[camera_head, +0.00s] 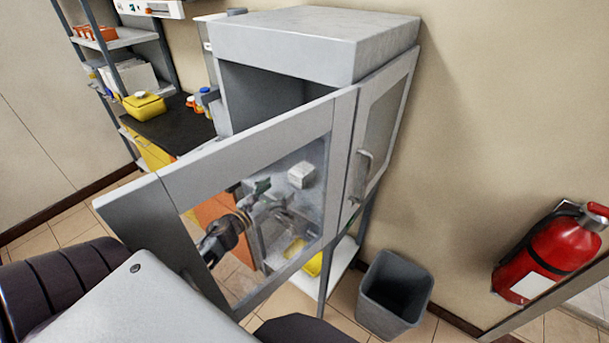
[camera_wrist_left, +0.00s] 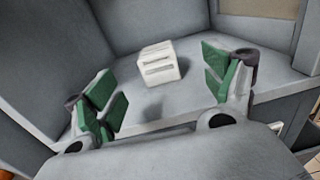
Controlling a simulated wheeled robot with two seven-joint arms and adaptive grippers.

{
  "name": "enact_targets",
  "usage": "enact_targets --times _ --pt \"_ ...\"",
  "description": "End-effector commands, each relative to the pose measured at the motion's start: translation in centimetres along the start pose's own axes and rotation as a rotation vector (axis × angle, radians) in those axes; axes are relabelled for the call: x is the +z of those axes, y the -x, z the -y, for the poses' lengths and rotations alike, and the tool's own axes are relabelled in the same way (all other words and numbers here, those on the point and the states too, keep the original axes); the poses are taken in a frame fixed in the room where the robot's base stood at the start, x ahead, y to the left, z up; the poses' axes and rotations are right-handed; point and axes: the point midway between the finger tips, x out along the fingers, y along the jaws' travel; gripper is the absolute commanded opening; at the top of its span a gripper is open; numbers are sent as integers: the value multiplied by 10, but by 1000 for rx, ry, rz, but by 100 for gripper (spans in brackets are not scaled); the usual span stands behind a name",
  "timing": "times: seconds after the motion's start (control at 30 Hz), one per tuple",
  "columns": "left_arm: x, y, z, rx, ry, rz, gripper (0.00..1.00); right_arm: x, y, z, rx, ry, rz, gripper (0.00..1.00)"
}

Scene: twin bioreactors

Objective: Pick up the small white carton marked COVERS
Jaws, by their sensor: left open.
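A small white carton (camera_head: 301,174) stands on the floor of the grey cabinet (camera_head: 285,42), seen through the window of its open left door (camera_head: 255,135). In the left wrist view the carton (camera_wrist_left: 160,66) stands apart from the walls, with dark marks on its near face that are too small to read. My left gripper (camera_head: 270,203) is inside the cabinet, to the left of and nearer than the carton. Its green-padded fingers (camera_wrist_left: 163,80) are wide apart and empty, with the carton beyond and between them, not touching. My right gripper is out of view.
The right door (camera_head: 378,135) is shut. A grey bin (camera_head: 395,293) and a red fire extinguisher (camera_head: 550,250) are at the right. A yellow box (camera_head: 144,106) and bottles stand on a black bench at the left. In the wrist view the cabinet floor around the carton is clear.

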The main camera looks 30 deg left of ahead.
Motion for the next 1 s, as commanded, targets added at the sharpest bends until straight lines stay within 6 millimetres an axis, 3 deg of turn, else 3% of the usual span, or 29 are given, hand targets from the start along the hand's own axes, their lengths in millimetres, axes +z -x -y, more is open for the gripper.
enact_targets --times 0.27,1.0 --pt "0 -6 0 0 2 0 84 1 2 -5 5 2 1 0" --pt "0 -59 -1 0 1 0 84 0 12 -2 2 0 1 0"
